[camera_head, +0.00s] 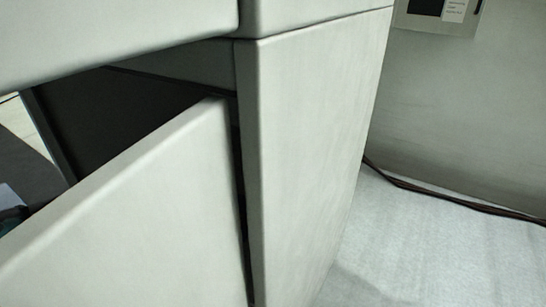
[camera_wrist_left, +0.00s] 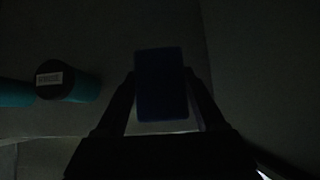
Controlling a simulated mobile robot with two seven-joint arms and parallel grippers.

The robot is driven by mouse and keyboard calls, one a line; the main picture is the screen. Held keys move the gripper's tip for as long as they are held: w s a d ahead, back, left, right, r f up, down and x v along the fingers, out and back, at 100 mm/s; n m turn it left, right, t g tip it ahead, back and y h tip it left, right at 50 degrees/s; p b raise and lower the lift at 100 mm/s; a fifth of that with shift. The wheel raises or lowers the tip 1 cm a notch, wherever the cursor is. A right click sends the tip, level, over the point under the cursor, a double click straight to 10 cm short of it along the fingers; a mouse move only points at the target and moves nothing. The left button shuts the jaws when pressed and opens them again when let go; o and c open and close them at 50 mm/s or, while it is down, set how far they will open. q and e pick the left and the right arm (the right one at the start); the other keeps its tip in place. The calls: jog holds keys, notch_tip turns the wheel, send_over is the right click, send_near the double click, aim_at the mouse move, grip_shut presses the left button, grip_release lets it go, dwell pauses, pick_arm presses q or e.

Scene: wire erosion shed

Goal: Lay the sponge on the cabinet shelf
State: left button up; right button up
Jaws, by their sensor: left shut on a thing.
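In the left wrist view my left gripper (camera_wrist_left: 160,90) is shut on the sponge (camera_wrist_left: 161,84), a dark blue block held upright between the two fingers. The view is very dark, and I cannot tell whether the sponge touches a surface. In the head view the pale grey cabinet (camera_head: 310,150) fills the middle. Its door (camera_head: 140,215) stands partly open and hides most of the dark inside. The cabinet shelf cannot be made out for certain. My right gripper is in neither view.
Two teal cylinders lie at the left of the left wrist view, one with a dark, labelled end (camera_wrist_left: 52,80). In the head view dark cables (camera_head: 440,192) run along the pale floor (camera_head: 440,250) right of the cabinet, where the floor is otherwise clear.

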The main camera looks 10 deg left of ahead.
pick_arm(q)
jog(key=f, duration=0.1)
jog(key=f+b, duration=0.1)
jog(key=f, duration=0.1)
jog(key=f+b, duration=0.1)
jog(key=shift+s+a+f, duration=0.2)
jog(key=shift+s+f, duration=0.1)
jog(key=shift+s, duration=0.1)
notch_tip(320, 180, down, 4)
jog(key=b, duration=0.4)
jog(key=shift+w+r, duration=0.1)
jog(key=shift+r, duration=0.2)
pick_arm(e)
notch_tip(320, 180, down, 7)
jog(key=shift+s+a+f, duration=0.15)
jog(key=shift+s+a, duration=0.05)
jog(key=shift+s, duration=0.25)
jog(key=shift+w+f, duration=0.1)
pick_arm(q)
jog(key=o, duration=1.4)
jog(key=shift+f, duration=0.2)
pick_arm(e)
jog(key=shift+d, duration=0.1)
pick_arm(q)
jog(key=shift+r, duration=0.15)
